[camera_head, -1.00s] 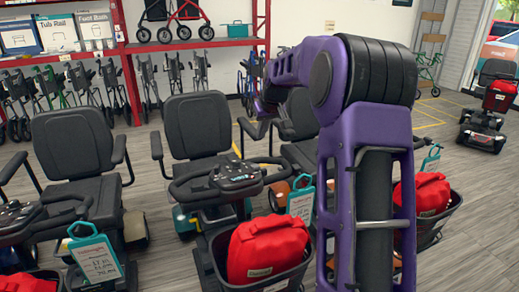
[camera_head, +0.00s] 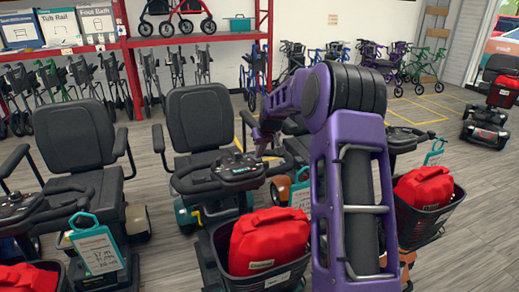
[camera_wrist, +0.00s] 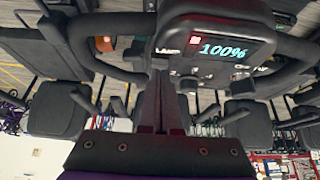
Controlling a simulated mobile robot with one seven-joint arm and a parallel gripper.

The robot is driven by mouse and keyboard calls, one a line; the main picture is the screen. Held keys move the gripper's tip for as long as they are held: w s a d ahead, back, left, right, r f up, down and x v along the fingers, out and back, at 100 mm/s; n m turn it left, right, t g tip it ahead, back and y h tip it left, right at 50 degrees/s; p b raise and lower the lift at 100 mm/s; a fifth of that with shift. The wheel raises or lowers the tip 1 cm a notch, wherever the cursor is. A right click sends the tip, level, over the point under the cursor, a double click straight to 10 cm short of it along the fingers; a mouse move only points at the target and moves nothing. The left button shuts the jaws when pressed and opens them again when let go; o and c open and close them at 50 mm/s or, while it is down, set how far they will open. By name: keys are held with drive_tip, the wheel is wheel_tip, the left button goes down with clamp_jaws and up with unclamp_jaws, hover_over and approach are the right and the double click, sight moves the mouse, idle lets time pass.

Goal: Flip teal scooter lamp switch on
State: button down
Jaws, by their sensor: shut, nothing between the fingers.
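The teal scooter (camera_head: 186,214) stands in the middle of the head view, with a black seat and a black tiller console (camera_head: 235,168). In the wrist view its console (camera_wrist: 215,25) fills the upper middle, with a lit display reading 100% and a small red light at the display's corner. A white label that seems to read LAMP (camera_wrist: 168,50) is left of the display. The lamp switch cannot be made out; the fingers may cover it. My gripper (camera_wrist: 163,78) is shut and empty, its fingertips close to the console's edge near the label. Contact cannot be told.
A front basket with a red bag (camera_head: 268,240) sits below the console. Another scooter seat (camera_head: 75,140) is at left, with a teal price tag (camera_head: 97,248) in front of it. Another basket with a red bag (camera_head: 424,188) is right of my arm. Open floor lies at right.

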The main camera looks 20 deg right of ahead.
drive_tip(key=shift+s+f, duration=0.2)
drive_tip(key=shift+f, duration=0.2)
drive_tip(key=shift+w+r+p, duration=0.4)
drive_tip(key=shift+w, duration=0.35)
drive_tip(key=shift+r, duration=0.15)
wheel_tip(320, 180, up, 4)
drive_tip(key=p, duration=0.2)
drive_tip(key=shift+a+r+p, duration=0.15)
drive_tip(key=shift+r+p, duration=0.05)
drive_tip(key=shift+p, duration=0.2)
drive_tip(key=s+r, duration=0.6)
drive_tip(key=shift+s+d+r+b, duration=0.3)
drive_tip(key=shift+s, duration=0.1)
